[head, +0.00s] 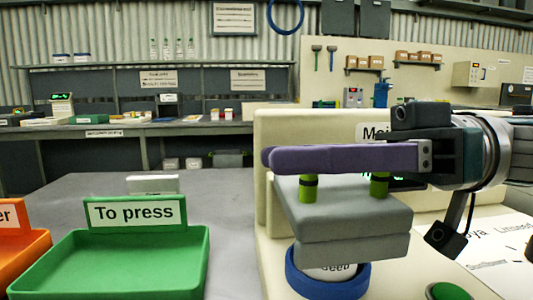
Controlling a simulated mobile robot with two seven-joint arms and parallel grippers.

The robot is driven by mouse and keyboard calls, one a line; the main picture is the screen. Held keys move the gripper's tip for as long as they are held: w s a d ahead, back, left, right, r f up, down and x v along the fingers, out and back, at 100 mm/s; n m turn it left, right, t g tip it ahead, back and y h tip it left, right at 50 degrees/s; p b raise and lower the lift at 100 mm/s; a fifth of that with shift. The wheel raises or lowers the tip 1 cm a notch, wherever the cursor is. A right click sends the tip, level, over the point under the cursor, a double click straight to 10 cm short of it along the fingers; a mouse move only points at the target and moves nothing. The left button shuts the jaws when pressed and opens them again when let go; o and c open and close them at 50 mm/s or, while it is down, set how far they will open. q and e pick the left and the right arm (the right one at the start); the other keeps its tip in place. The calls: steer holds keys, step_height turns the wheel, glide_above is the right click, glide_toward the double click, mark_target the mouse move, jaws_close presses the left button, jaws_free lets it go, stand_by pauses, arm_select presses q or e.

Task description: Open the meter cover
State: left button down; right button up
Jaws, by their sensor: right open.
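The meter (278,130) is a cream unit at the right, with a partly hidden label and green display digits. Its grey cover (345,222) is a thick slab above a blue-rimmed cup (328,285) with a partly hidden word on it. Two green posts with black bands (308,190) stand on the cover. My right gripper (275,158) comes in from the right with its long purple fingers level across the tops of these posts. The fingers hide whatever joins the posts. The jaws are open; contact with the posts cannot be told. My left gripper is out of view.
A green "To press" tray (112,290) and an orange tray (20,262) stand at the left. A small white object (152,184) is behind the green tray. A green button (450,291) is at the lower right. The grey tabletop (235,230) between tray and meter is clear.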

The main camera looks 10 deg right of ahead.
steer(key=shift+a, duration=0.15)
jaws_close()
stand_by(1.4)
